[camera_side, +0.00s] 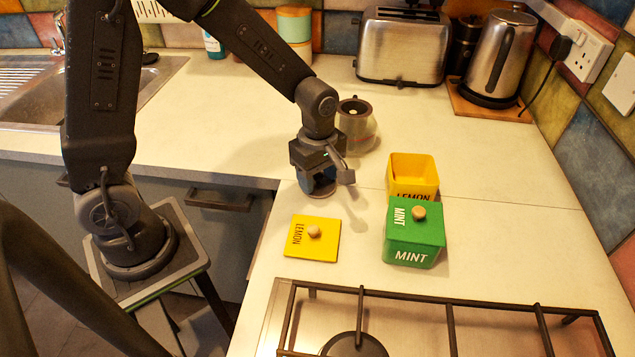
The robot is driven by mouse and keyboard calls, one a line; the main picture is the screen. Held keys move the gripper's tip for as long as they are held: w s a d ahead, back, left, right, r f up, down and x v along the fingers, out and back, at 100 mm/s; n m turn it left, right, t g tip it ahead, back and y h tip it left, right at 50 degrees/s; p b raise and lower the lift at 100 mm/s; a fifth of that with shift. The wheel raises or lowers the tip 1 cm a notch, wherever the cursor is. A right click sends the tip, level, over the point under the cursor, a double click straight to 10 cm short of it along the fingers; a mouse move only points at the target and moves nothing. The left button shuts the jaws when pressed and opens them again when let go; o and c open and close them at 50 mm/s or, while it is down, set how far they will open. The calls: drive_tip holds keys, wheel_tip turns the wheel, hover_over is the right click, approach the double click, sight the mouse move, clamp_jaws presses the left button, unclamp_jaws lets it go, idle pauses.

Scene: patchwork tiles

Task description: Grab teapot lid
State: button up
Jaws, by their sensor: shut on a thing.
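My gripper (323,181) hangs over the pale worktop, in front and to the left of the teapot (361,137). It is shut on what looks like the teapot lid, a small dark round piece largely hidden by the fingers. The teapot is grey and partly see-through, with a dark ring around its top. It stands upright behind my gripper, and its left side is partly covered by my arm. The gripper and the teapot are apart.
A yellow lemon lid (312,238) lies in front of my gripper. A green mint box (414,237) and an open yellow lemon box (412,174) stand right. A hob (450,322) is nearest. A toaster (402,46) and kettle (497,58) stand behind. The right worktop is clear.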

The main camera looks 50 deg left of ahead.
drive_tip(key=shift+s+f, duration=0.2)
drive_tip(key=shift+f, duration=0.1)
